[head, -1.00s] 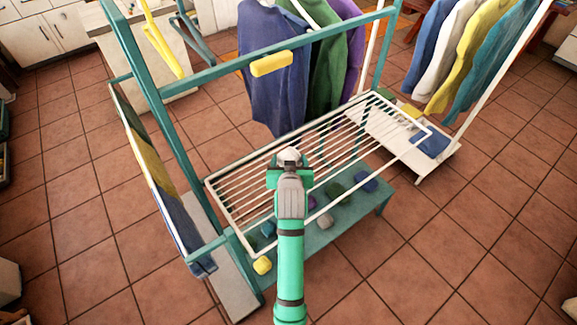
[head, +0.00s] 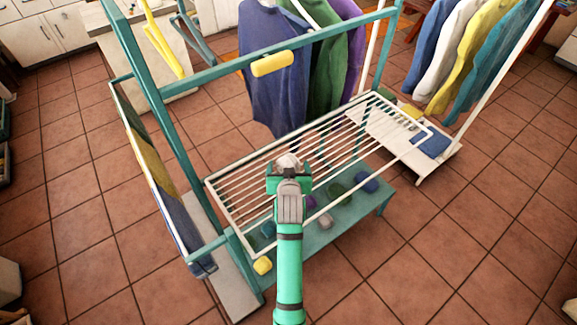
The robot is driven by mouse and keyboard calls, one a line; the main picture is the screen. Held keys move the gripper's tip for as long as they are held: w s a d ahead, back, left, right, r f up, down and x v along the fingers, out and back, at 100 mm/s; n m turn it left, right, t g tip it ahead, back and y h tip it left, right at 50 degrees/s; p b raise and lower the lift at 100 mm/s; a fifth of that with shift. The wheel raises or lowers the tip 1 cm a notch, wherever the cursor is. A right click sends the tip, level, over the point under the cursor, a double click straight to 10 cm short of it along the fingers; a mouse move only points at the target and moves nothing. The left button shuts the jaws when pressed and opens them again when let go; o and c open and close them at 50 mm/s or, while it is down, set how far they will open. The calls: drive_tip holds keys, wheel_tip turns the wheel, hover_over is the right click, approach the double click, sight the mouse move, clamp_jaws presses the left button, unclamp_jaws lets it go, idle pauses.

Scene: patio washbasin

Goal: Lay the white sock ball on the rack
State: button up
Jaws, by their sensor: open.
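The white sock ball (head: 288,160) is at the tip of my gripper (head: 288,168), over the white wire rack (head: 238,226) near its middle. My gripper is open, with the ball at or between its fingertips. The ball looks to be at the level of the rack bars, but I cannot tell whether it rests on them. The gripper hides the ball's near side and some of the bars.
Several coloured balls lie on the teal shelf (head: 345,225) below. Shirts (head: 270,70) hang behind. Tiled floor (head: 440,260) is clear at right.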

drive_tip(key=shift+r, duration=0.1)
drive_tip(key=shift+s+d+r, duration=0.1)
drive_tip(key=shift+s, duration=0.1)
drive_tip(key=v, duration=1.1)
drive_tip(key=shift+s, duration=0.25)
drive_tip(key=shift+r, duration=0.1)
